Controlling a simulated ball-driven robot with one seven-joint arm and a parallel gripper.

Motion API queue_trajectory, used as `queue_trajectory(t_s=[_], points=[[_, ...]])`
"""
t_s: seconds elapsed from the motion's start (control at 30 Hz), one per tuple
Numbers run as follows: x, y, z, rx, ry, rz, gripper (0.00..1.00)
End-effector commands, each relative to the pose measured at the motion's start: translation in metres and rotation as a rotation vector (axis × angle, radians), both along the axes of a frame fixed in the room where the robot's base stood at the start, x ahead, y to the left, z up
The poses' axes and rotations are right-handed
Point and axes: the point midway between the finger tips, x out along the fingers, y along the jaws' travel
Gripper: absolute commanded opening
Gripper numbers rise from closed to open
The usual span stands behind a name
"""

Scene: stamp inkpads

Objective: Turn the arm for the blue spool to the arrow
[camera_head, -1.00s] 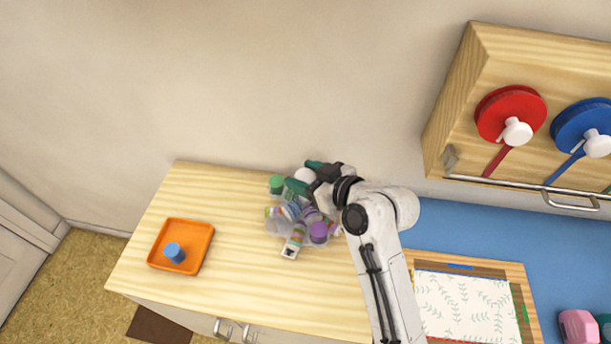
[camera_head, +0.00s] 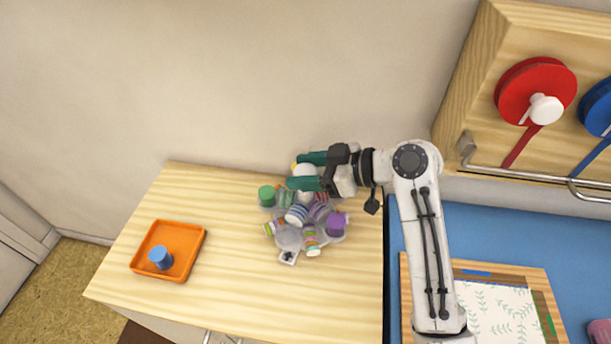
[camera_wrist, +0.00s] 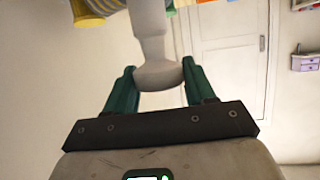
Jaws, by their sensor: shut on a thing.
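The blue spool (camera_head: 597,104) is on the wooden wall unit at the right edge of the head view, cut off by the frame. Its white crank arm is almost wholly out of the frame, and I see no arrow. My gripper (camera_head: 306,171) is over the pile on the wooden counter, far left of the spool. Its green fingers are shut on a pale stamp-like piece (camera_head: 305,170). In the wrist view this piece (camera_wrist: 158,74) has a narrow stem and a wide round end between the fingers.
A red spool (camera_head: 520,85) with a white crank (camera_head: 544,109) is beside the blue one. A metal rail (camera_head: 520,174) runs below them. Several stamps and bottles are heaped on the counter (camera_head: 250,300). An orange tray (camera_head: 185,274) holds a blue piece (camera_head: 161,258).

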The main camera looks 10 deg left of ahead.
Motion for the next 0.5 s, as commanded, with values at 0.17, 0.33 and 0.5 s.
queue_trajectory(t_s=[0.17, 0.33, 0.5], points=[[0.0009, -0.0009, -0.0017, 0.000, 0.001, 0.048, 0.00], [0.0008, -0.0006, -0.0007, 0.000, 0.000, 0.078, 0.00], [0.0005, -0.0006, -0.0004, -0.001, 0.001, 0.092, 0.00]])
